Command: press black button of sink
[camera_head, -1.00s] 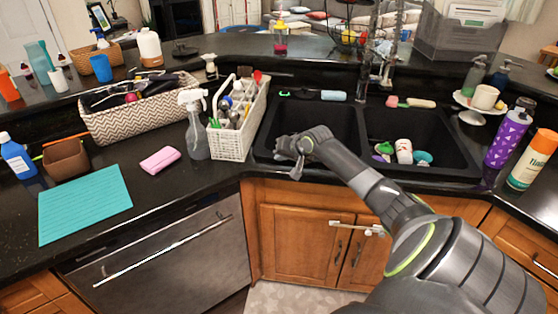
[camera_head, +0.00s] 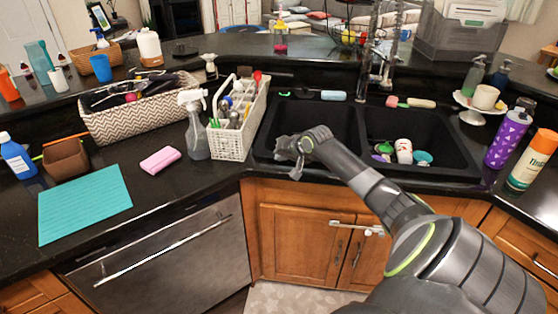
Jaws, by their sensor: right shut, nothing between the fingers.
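The black double sink (camera_head: 440,124) is set in the dark counter, with a left and a right basin. My right arm reaches in from the lower right. My right gripper (camera_head: 296,172) is at the front left rim of the left basin, pointing down and to the left, shut and empty. A small black round item (camera_head: 306,93), perhaps the black button, shows on the ledge behind the left basin, well beyond my gripper. My left gripper does not show.
The right basin holds a white cup (camera_head: 404,151) and several small dishes. A white caddy (camera_head: 238,138) and a spray bottle (camera_head: 195,124) stand left of the sink. The faucet (camera_head: 392,62) rises behind it. A light blue sponge (camera_head: 333,96) lies on the back ledge.

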